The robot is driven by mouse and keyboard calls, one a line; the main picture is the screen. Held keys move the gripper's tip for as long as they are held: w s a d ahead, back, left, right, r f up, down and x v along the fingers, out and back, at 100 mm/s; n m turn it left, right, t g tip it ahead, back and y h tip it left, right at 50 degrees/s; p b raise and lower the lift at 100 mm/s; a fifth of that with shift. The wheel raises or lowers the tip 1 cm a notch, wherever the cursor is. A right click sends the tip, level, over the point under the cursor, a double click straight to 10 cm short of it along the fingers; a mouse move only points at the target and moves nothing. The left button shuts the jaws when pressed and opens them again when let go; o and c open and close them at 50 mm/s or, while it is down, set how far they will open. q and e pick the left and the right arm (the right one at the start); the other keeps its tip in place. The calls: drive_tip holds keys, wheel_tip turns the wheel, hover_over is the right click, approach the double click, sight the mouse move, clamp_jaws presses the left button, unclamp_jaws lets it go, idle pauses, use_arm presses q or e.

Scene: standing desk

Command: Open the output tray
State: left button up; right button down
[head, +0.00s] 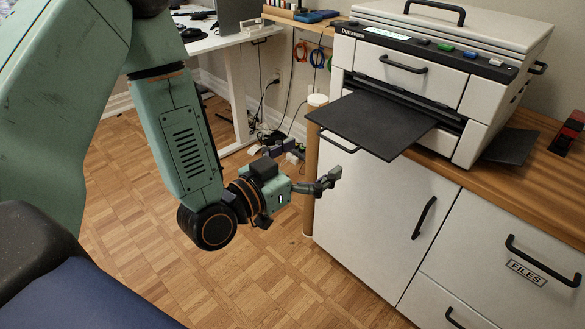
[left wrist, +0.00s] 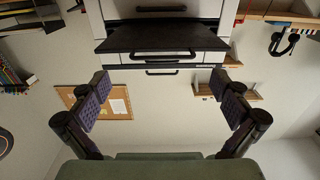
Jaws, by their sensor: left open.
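The printer (head: 440,75) stands on the wooden counter at the upper right. A flat black tray (head: 372,122) sticks out from its front, with a thin black loop handle (head: 338,143) under its front edge. A closed white front panel with a black handle (head: 403,64) is above the tray. My left gripper (head: 327,181) is open and empty, below and in front of the tray, apart from it. My right gripper is out of view.
White cabinets with black handles (head: 424,217) and a drawer labelled FILES (head: 526,271) are below the counter. A brown post (head: 311,160) stands at the cabinet's left corner. A white desk (head: 215,40) is at the back.

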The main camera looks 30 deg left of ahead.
use_arm(q)
drive_tip(key=shift+v, duration=2.7)
drive_tip(key=shift+d, duration=0.1)
drive_tip(key=shift+w, duration=0.1)
drive_tip(key=x, duration=1.1)
